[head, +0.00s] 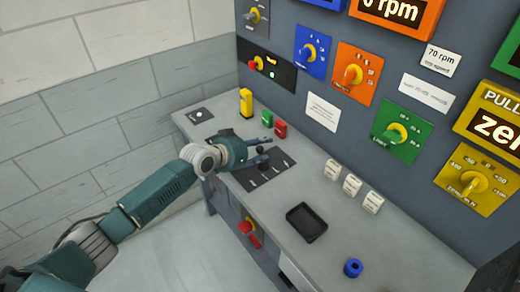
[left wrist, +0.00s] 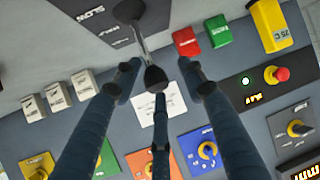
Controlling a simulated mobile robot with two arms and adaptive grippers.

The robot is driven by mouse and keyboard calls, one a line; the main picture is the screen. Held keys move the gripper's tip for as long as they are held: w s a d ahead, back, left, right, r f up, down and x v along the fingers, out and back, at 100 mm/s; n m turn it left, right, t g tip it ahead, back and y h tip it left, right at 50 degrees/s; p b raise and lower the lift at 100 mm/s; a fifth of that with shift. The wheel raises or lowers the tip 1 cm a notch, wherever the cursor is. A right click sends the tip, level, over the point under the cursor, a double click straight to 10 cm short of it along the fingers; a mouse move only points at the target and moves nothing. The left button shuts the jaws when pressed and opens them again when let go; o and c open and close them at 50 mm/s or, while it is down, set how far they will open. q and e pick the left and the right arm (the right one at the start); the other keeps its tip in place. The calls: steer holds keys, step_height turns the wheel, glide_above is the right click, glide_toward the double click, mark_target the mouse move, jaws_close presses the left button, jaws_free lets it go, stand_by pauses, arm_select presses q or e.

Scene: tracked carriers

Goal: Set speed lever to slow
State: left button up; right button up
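The speed lever (left wrist: 146,50) is a metal stem rising from a dark round base, with a black knob (left wrist: 155,79) on its end. It stands on a dark plate (head: 250,181) on the grey desk, and the word SLOW shows upside down on that plate (left wrist: 90,20) in the left wrist view. My left gripper (head: 268,149) is over the plate at the lever. In the left wrist view its three fingers (left wrist: 162,76) are spread, with the knob between them. I see gaps between knob and fingers; contact cannot be told. My right gripper is out of view.
Green (head: 267,118) and red (head: 280,129) blocks and a yellow block (head: 246,102) stand beyond the gripper. The wall panel behind carries coloured knob plates.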

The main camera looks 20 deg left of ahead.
arm_select(q)
steer(key=shift+s+a, duration=0.1)
steer(key=shift+s+a, duration=0.1)
steer(key=shift+s, duration=0.1)
steer(key=v, duration=1.1)
steer(key=shift+r, duration=0.25)
steer(key=shift+s, duration=0.15)
